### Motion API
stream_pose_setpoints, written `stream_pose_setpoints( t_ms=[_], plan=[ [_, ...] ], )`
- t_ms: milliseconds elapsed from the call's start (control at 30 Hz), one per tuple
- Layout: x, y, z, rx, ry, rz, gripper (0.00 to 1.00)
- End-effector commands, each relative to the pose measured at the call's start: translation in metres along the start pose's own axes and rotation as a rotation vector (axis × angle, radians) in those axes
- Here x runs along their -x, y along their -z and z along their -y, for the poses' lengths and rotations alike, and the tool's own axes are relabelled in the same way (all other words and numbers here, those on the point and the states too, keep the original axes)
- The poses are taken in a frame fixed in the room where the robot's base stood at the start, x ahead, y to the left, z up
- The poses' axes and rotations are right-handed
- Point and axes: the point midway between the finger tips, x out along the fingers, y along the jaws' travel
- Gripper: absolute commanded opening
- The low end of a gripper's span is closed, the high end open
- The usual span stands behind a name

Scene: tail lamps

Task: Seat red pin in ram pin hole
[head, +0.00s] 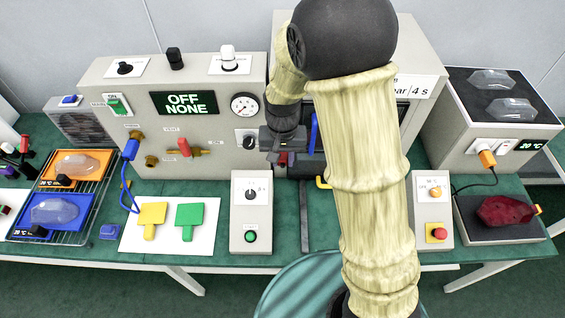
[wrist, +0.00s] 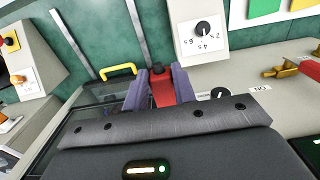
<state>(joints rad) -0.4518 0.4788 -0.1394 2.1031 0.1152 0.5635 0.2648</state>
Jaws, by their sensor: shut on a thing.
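My gripper (head: 285,152) is in front of the large cabinet in the middle of the bench. In the wrist view its two purple-grey fingers (wrist: 161,88) are shut on the red pin (wrist: 162,90), which has a dark tip. In the head view only a small red bit of the pin (head: 283,158) shows under the gripper. The press bay beside the gripper is mostly hidden by my arm, with a blue part (head: 313,132) showing. I cannot make out the ram pin hole in either view.
A yellow handle (wrist: 118,70) is close to the fingers. A control box with a dial (head: 251,195) stands in front, and a box with a red button (head: 437,232) is to the right. The panel's valves, with a red lever (head: 184,147), are to the left.

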Motion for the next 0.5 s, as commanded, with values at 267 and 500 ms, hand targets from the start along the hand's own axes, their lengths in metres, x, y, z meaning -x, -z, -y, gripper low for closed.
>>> stream_pose_setpoints(
  t_ms=[267,500],
  plan=[
    [0.001,0.021,0.0,0.0,0.0,0.0,0.03],
    [0.0,0.023,0.0,0.001,0.0,0.0,0.03]
  ],
)
